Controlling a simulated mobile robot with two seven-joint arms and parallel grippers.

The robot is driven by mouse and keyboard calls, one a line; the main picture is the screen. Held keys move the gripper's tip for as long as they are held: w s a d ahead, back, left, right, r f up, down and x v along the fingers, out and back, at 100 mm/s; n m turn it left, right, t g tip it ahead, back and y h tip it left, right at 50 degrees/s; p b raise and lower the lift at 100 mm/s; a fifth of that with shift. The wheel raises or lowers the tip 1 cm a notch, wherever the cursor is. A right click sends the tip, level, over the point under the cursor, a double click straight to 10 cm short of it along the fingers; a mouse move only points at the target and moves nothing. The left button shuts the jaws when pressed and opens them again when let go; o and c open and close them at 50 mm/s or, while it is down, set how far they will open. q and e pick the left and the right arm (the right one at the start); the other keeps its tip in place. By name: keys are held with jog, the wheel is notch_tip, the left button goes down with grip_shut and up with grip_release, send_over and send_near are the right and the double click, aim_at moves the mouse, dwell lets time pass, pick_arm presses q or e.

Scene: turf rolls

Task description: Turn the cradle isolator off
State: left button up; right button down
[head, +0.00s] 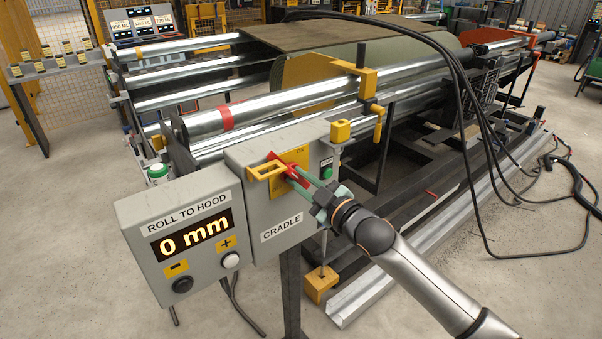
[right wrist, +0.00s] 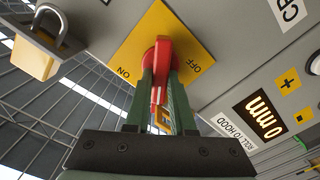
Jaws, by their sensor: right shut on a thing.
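The cradle isolator is a red handle (head: 297,163) on a yellow plate (head: 290,187), on the grey box labelled CRADLE (head: 244,198). My right gripper (head: 318,186) reaches in from the lower right and is shut on the handle. In the right wrist view the red handle (right wrist: 162,58) sits between the green fingers of the gripper (right wrist: 160,95). The plate (right wrist: 140,45) there shows ON at lower left and OFF at right. The handle lies between these two words; its exact setting is hard to tell. My left gripper is out of view.
A grey ROLL TO HOOD box (head: 140,215) reads 0 mm and stands left of the isolator box. A yellow open frame (head: 266,172) is beside the handle. A brass padlock (right wrist: 35,58) hangs near the plate. Steel rollers (head: 270,100) lie behind; black cables (head: 470,130) hang at right.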

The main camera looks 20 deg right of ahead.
jog(key=n+p, duration=0.2)
jog(key=n, duration=0.3)
jog(key=shift+a+f+n, duration=0.1)
jog(key=shift+n, duration=0.2)
jog(key=n, duration=0.2)
jog(key=n+p, duration=0.1)
jog(key=n, duration=0.1)
jog(key=shift+f+n, duration=0.2)
jog(key=shift+n, duration=0.1)
jog(key=c, duration=0.8)
grip_release()
jog(key=shift+o, duration=0.2)
jog(key=shift+s, duration=0.1)
jog(key=b+v, duration=0.2)
jog(key=v, duration=1)
jog(key=shift+s, duration=0.15)
